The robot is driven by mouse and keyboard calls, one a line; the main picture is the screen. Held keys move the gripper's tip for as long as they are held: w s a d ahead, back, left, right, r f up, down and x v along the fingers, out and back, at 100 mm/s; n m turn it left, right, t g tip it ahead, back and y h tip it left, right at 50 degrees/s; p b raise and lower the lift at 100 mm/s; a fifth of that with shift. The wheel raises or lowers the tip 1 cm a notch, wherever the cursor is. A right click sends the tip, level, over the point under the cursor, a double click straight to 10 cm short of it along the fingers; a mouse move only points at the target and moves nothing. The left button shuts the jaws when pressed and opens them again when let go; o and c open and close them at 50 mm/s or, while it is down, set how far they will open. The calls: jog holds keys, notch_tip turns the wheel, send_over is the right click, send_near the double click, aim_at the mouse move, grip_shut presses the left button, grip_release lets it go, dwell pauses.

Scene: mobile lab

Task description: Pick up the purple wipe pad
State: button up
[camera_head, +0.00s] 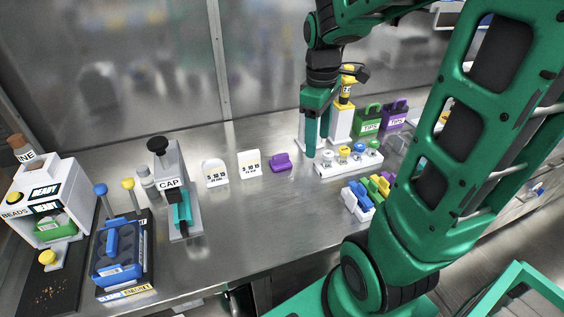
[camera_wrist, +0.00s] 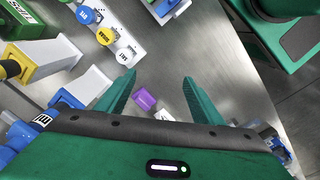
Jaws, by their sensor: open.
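The purple wipe pad (camera_head: 280,162) lies on the steel bench, to the right of two white number cards. It also shows in the wrist view (camera_wrist: 145,99), where it appears between my fingers and beyond them, apart from both. My gripper (camera_head: 317,132) points down above the bench, to the right of the pad and beside a white rack. In the wrist view my gripper (camera_wrist: 160,90) has its two green fingers spread, with nothing held between them.
A white rack (camera_head: 340,168) with colored caps stands right of the pad. Green (camera_head: 367,122) and purple (camera_head: 396,114) tip boxes stand behind it. White number cards (camera_head: 250,164) and a CAP press (camera_head: 177,190) stand to the left.

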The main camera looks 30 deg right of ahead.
jog(key=w+a+f+n, duration=0.2)
jog(key=w+n, duration=0.3)
jog(key=w, duration=0.1)
jog(key=w+a+f+n, duration=0.1)
jog(key=w+f+n, duration=0.1)
jog(key=w+n, duration=0.3)
send_over(281, 155)
jog(key=f, duration=0.4)
jog(key=shift+a+f, duration=0.25)
jog(key=shift+f, duration=0.05)
jog(key=shift+d+f, duration=0.15)
jog(key=shift+f, duration=2.85)
jog(key=c, duration=1.1)
